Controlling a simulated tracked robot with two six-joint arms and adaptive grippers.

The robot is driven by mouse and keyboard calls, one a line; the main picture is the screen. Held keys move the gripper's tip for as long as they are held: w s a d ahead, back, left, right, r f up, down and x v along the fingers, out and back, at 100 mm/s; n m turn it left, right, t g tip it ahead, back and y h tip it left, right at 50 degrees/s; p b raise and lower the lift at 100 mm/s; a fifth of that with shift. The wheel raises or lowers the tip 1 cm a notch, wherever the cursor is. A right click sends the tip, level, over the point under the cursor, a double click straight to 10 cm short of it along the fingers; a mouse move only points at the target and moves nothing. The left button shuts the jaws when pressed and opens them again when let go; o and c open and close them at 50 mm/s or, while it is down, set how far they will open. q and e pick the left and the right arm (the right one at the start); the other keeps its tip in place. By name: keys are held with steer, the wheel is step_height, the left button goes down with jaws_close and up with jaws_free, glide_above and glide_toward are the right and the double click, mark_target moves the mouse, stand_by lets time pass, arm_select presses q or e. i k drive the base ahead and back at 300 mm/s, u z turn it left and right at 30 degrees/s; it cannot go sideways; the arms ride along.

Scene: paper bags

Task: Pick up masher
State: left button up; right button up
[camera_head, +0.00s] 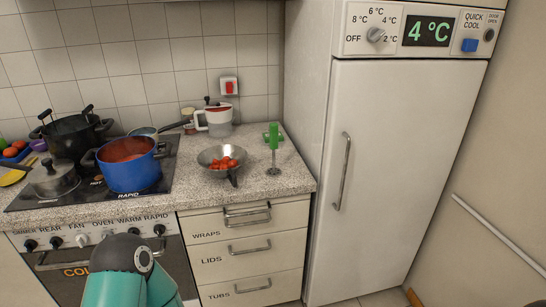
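The masher (273,156) has a green handle and a thin metal shaft with a flat metal foot. It stands upright on the right part of the speckled counter (290,182), close to the fridge. A dark and teal part of my own arm shows at the bottom left, in front of the oven. Neither gripper is in view, so what they hold cannot be seen.
A metal colander (215,158) with red pieces stands left of the masher, with a white jug (218,121) behind. A blue pot (129,171) and other pans are on the stove. The fridge (395,175) rises at the right. Drawers (250,247) are below the counter.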

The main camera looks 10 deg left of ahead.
mark_target(273, 172)
steer(key=u, duration=0.05)
steer(key=i, duration=0.9)
steer(key=z, duration=0.1)
